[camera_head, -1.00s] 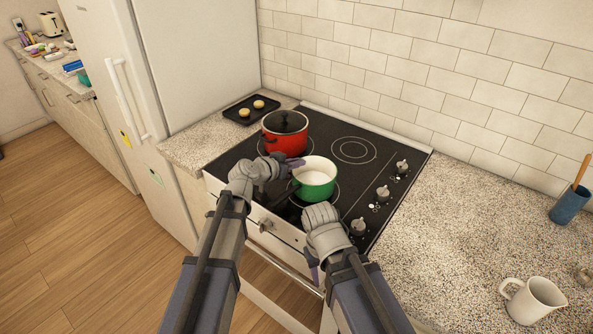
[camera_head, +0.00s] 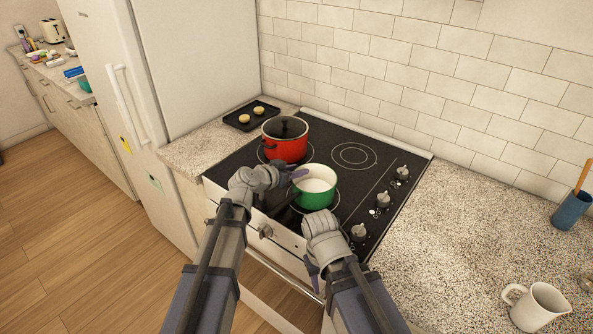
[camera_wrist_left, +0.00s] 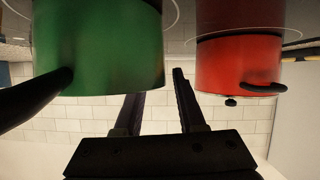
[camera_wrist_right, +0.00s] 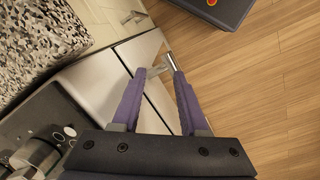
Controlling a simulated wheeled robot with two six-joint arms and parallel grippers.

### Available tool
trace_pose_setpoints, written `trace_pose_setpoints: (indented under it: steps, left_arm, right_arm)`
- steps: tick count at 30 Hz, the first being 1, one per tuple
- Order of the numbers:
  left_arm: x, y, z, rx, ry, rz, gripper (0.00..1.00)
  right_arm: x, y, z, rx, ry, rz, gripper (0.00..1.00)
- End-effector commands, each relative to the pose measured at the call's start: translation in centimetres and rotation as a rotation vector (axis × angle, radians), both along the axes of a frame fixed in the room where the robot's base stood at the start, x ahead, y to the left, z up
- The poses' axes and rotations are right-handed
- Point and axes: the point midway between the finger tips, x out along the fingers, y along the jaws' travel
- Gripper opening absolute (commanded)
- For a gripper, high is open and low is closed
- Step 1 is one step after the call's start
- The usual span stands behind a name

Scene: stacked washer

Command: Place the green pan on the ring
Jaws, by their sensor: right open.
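The green pan (camera_head: 316,192), white inside, stands on the black cooktop (camera_head: 368,178), over the near ring (camera_head: 336,207), which shows partly beside it. Its dark handle points to the lower left in the head view. The green pan (camera_wrist_left: 105,55) fills the upper left of the left wrist view. An empty ring (camera_head: 354,155) lies behind and to its right. My right gripper (camera_wrist_right: 159,72) is open and empty, low in front of the stove.
A lidded red pot (camera_head: 286,143) stands on the rear left ring, close to my left gripper. A black tray (camera_head: 251,116) with round buns sits behind it. Knobs (camera_head: 384,200) line the cooktop's right.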

Motion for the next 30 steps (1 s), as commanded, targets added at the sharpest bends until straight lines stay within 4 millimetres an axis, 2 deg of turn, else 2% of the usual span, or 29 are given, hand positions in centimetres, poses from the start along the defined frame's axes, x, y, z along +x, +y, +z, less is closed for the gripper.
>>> trace_pose_setpoints:
  steps: [2, 12, 18, 24, 30]
  left_arm:
    - [-0.2, 0.1, 0.5, 0.0, 0.0, 0.0, 0.39]
    - [-5.2, 3.8, 3.4, 0.0, 0.0, 0.003, 0.39]
    - [-7.5, 5.6, 4.6, 0.0, 0.0, 0.002, 0.39]
    - [-8.5, 6.6, 5.1, 0.0, 0.0, 0.001, 0.39]
    - [-8.7, 6.7, 5.1, 0.0, 0.0, 0.0, 0.39]
  right_arm:
    - [0.0, 0.0, 0.5, 0.0, 0.0, 0.0, 0.43]
    - [0.0, 0.0, 3.4, 0.0, 0.0, 0.0, 0.43]
    - [0.0, 0.0, 4.6, 0.0, 0.0, 0.0, 0.43]
    - [0.0, 0.0, 5.1, 0.0, 0.0, 0.0, 0.43]
    - [0.0, 0.0, 5.1, 0.0, 0.0, 0.0, 0.43]
